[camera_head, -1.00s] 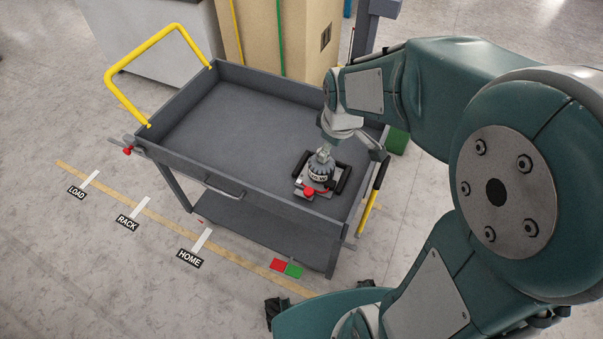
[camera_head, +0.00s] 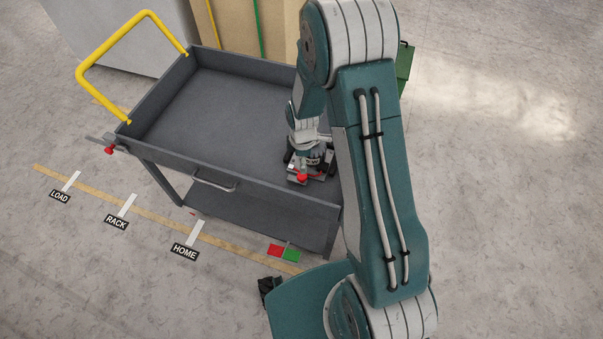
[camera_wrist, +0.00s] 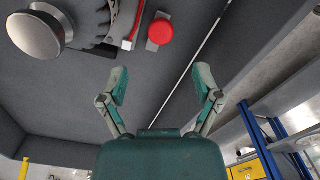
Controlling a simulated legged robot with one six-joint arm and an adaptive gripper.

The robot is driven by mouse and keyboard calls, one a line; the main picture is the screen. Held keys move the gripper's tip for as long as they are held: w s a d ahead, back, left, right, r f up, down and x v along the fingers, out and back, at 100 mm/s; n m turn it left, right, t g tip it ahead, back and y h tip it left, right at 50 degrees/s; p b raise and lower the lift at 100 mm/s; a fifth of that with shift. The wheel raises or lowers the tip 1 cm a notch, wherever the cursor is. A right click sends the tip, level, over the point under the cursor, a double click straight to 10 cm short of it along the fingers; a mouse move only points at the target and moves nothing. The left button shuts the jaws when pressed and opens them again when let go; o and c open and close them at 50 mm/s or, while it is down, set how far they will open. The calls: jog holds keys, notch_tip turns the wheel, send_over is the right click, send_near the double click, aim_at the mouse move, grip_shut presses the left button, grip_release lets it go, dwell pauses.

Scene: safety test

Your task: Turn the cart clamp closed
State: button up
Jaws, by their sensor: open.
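In the head view, the cart (camera_head: 235,98) is a dark grey tray with a yellow handle. A small device with a red knob (camera_head: 301,177) sits at its near right end, partly hidden by my arm. The wrist view shows a round silver knob (camera_wrist: 36,35) on a dark toothed ring, and a red button (camera_wrist: 161,31). A red knob on a grey bar (camera_head: 109,150) is at the cart's left corner. I cannot tell which part is the clamp. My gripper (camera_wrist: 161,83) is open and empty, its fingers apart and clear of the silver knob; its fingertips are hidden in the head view.
The floor has a yellow line with LOAD, RACK and HOME labels (camera_head: 185,252). A red and green marker (camera_head: 283,252) lies by the cart's near right leg. A green box (camera_head: 404,68) stands beyond my arm. A blue rack (camera_wrist: 272,130) shows in the wrist view.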

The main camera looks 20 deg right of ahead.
notch_tip(320, 180, down, 8)
jog(key=shift+a+f, duration=0.1)
jog(key=shift+f, duration=0.05)
dwell(0.3)
grip_shut()
